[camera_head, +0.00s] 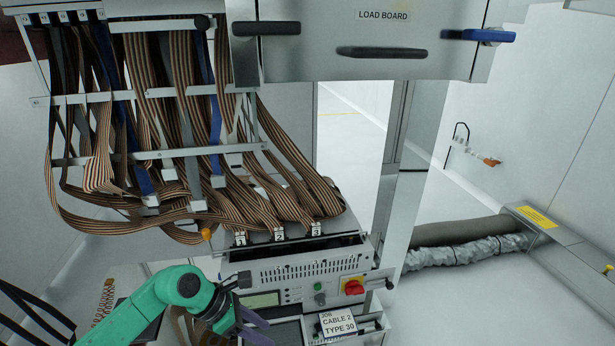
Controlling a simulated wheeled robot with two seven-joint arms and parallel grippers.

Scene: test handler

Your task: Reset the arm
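My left arm, with its green links, comes in from the lower left. Its dark wrist and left gripper (246,308) are in front of the left side of the test unit (305,268). A dark part and a purple part show at the gripper's end, but whether it is open or shut is unclear. Nothing is clearly held in it. My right arm and gripper are not in view.
Brown ribbon cables (180,120) hang from a rack to plugs marked 1, 2, 3. A red knob (354,287) is on the panel. The load board (385,40) overhangs above. Floor at right has a silver hose (465,250).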

